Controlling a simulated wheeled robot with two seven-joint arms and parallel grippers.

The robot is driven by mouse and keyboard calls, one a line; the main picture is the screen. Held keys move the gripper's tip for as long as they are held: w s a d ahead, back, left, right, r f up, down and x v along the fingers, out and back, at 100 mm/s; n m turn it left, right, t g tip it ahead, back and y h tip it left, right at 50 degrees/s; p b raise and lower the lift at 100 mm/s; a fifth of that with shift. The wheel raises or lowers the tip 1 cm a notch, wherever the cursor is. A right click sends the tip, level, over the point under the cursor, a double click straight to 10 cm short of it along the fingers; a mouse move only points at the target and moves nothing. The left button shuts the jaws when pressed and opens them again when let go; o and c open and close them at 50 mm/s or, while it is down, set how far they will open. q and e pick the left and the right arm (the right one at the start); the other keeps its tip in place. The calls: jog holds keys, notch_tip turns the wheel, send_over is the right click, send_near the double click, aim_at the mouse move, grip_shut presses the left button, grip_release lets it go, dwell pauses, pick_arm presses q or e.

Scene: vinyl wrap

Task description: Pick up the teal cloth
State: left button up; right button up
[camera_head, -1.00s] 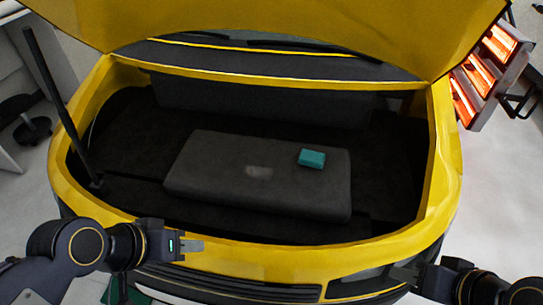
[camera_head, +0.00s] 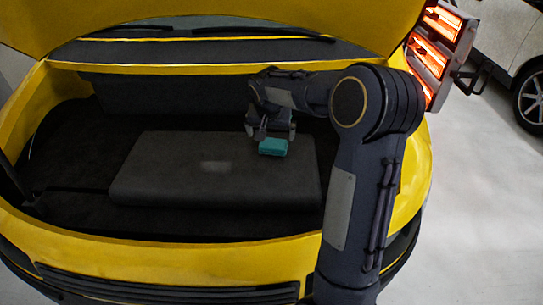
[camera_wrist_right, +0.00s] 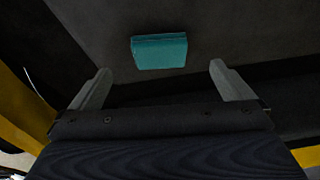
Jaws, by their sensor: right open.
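The teal cloth (camera_head: 273,147) is a small folded block lying on the dark grey raised cover (camera_head: 160,185) inside the car's front compartment. It also shows in the right wrist view (camera_wrist_right: 159,51), ahead of and between the two fingers. My right gripper (camera_head: 271,134) is just behind the cloth in the head view, over the compartment. In the right wrist view my right gripper (camera_wrist_right: 155,84) has its fingers wide apart with nothing between them. The cloth appears apart from both fingers. My left gripper is out of view.
The yellow hood (camera_head: 200,18) is raised above the compartment. The yellow front rim (camera_head: 180,262) runs along the near side, with my right arm reaching over it. A lit orange heater lamp (camera_head: 437,45) stands at the right. The cover left of the cloth is clear.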

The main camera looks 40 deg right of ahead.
aim_at(272, 146)
jog(key=shift+h, duration=0.3)
jog(key=x, duration=1)
jog(key=shift+w+d+p, duration=0.1)
jog(key=shift+w+p, duration=0.2)
jog(key=shift+p, duration=0.1)
jog(key=shift+r, duration=0.1)
jog(key=c, duration=1)
jog(key=shift+o, duration=0.2)
